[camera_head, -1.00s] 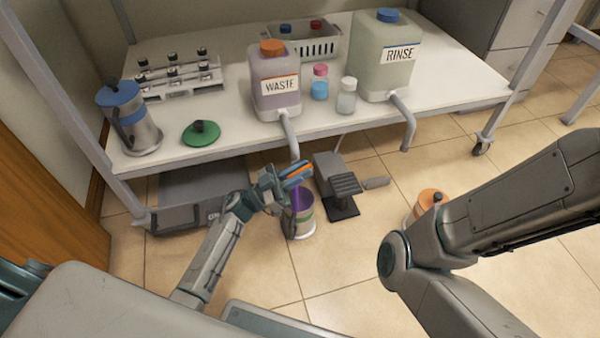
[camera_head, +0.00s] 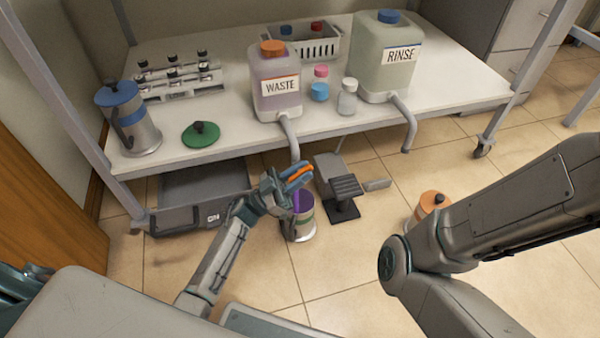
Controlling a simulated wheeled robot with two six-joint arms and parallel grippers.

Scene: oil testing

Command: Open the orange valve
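The orange valve (camera_head: 298,174) shows as a small orange strip between the blue fingertips of my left gripper (camera_head: 296,175), close below the end of the spout of the waste jug (camera_head: 276,85). The fingers lie close along both sides of the strip and seem shut on it; most of the valve is hidden. Just below stands a metal canister (camera_head: 303,228) on the floor, with purple at its open top. My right arm crosses the lower right; its gripper is out of view.
The white table (camera_head: 240,146) holds the rinse jug (camera_head: 384,60), a vial rack (camera_head: 178,82), a lidded metal canister (camera_head: 130,118) and a green lid (camera_head: 201,134). A grey pedal device (camera_head: 340,185) stands right of the floor canister. An orange-lidded container (camera_head: 430,204) is partly behind my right arm.

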